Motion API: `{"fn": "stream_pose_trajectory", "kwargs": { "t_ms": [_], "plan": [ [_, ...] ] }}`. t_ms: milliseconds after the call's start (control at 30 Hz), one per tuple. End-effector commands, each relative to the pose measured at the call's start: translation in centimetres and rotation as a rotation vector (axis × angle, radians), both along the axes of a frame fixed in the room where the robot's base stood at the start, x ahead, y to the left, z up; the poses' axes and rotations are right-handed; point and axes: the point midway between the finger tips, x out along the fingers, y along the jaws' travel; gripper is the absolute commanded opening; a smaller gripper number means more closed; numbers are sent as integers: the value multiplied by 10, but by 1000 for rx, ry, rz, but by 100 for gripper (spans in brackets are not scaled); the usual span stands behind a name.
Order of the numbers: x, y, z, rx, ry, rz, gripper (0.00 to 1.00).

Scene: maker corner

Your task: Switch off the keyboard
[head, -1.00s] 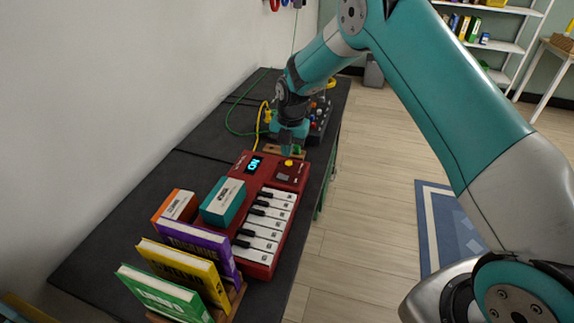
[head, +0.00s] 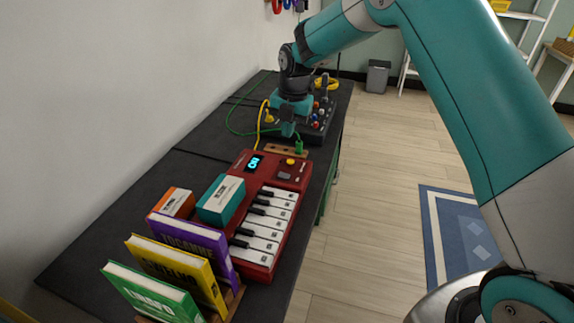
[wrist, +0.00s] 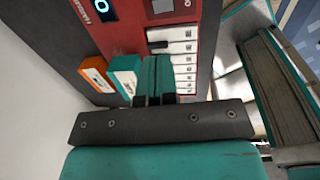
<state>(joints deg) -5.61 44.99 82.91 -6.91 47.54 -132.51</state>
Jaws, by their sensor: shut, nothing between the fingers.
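In the wrist view the keyboard (wrist: 207,45) shows beyond my fingers, with part of the display (wrist: 101,6). My gripper (head: 288,130) is shut and empty, pointing down above the bench past the keyboard's far end, apart from it. Its teal fingers (wrist: 153,78) lie together in the wrist view.
A teal box (head: 221,200) and an orange box (head: 175,202) stand left of the keyboard. Purple, yellow and green books (head: 150,293) stand in front. A wooden strip (head: 284,149) with a green plug, cables and a black knobbed box (head: 318,125) lie beyond the keyboard.

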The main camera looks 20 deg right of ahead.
Motion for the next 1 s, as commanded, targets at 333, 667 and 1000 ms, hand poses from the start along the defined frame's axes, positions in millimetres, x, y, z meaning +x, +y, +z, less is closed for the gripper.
{"fn": "stream_pose_trajectory", "kwargs": {
  "t_ms": [333,667,1000],
  "plan": [
    [0,9,1,9,-4,10,0],
    [1,10,-9,9,-2,11,0],
    [5,16,-76,9,0,11,0]
  ]
}}
